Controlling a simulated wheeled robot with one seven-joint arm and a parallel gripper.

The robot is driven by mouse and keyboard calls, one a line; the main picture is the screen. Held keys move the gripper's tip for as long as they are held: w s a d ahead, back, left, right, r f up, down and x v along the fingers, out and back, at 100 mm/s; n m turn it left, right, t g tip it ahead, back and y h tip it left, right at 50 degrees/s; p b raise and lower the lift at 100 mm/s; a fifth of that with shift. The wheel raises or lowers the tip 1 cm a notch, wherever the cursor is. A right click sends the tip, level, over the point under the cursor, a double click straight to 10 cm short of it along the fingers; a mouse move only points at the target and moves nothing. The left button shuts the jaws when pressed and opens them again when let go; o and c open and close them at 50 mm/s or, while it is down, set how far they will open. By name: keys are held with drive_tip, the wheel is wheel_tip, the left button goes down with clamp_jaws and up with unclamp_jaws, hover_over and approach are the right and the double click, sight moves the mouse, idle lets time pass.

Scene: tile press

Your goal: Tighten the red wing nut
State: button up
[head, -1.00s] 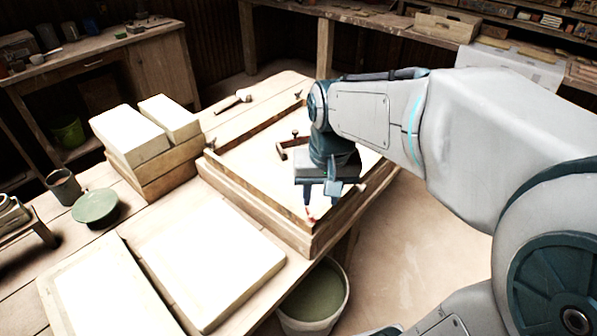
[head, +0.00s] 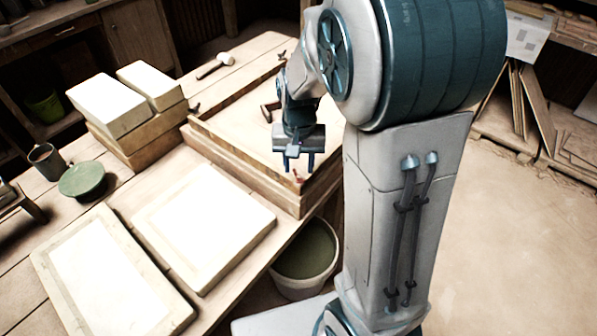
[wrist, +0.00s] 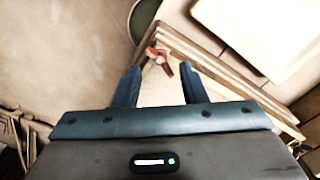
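The red wing nut (wrist: 158,56) sits at a corner of the wooden tile press (wrist: 205,70), between and just beyond my fingertips in the wrist view. In the head view the red wing nut (head: 298,176) is a small red spot on the near corner of the press frame (head: 240,165). My gripper (head: 299,168) hangs over that corner, pointing down. In the wrist view my gripper (wrist: 160,72) is open, its blue fingers apart with nothing between them touching. Whether the fingertips reach the nut's height is hard to tell.
Framed white tiles (head: 203,225) lie on the bench left of the press. White blocks (head: 110,100) are stacked behind them. A bucket (head: 305,262) stands on the floor below the press corner. A dark wing nut (head: 196,107) and a mallet (head: 215,66) are farther back.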

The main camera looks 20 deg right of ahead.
sight(299, 178)
drive_tip(key=shift+f, duration=1.8)
